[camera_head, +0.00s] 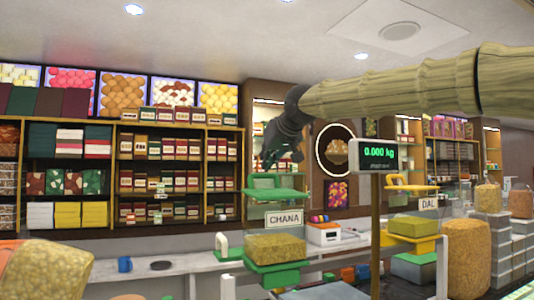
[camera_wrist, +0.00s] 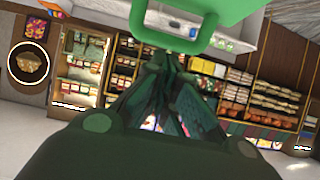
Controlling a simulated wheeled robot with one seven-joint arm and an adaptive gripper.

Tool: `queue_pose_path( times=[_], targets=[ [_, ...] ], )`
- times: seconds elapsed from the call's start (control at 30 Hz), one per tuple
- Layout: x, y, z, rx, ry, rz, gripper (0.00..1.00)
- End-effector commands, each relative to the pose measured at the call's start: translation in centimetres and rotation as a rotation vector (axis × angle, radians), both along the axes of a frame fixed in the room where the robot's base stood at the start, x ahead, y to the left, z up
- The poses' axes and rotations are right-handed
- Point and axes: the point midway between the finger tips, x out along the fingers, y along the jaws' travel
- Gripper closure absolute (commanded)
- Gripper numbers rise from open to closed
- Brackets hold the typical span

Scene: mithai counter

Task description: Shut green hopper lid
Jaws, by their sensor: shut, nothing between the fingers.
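The green hopper lid (camera_head: 276,194) has a loop handle and sits above the hopper marked CHANA (camera_head: 284,218). Below the label, the hopper's yellow grains (camera_head: 275,247) show over a green base. I cannot tell the lid's exact angle. My gripper (camera_head: 272,163) is shut and empty, pointing down just above the lid in the head view. I cannot tell whether it touches the lid. In the wrist view the lid's green panel and handle (camera_wrist: 165,38) fill the top, beyond the shut fingers (camera_wrist: 174,62).
A second hopper marked DAL, with a yellow lid (camera_head: 411,186), stands to the right. A scale display (camera_head: 380,154) reading 0.000 kg stands on a post between them. A blue mug (camera_head: 125,264) is on the counter at left. Large grain jars (camera_head: 468,255) stand at right.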

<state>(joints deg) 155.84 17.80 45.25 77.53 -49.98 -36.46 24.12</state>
Motion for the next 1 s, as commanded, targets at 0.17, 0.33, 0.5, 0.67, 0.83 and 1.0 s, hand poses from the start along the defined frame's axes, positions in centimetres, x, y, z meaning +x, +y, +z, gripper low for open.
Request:
queue_pose_path(
  times=[0.17, 0.33, 0.5, 0.67, 0.83, 1.0],
  targets=[
    [1.6, 0.2, -1.1, 0.000, 0.010, 0.001, 1.00],
    [2.2, 0.5, -1.4, -0.001, 0.014, 0.004, 1.00],
    [2.0, 0.5, -1.7, -0.002, 0.011, 0.003, 1.00],
    [2.7, 0.6, -3.1, -0.002, 0.010, 0.000, 1.00],
    [3.2, 0.7, -3.4, 0.000, 0.012, 0.001, 1.00],
    [3.2, 0.8, -3.7, -0.002, 0.015, 0.003, 1.00]
  ],
)
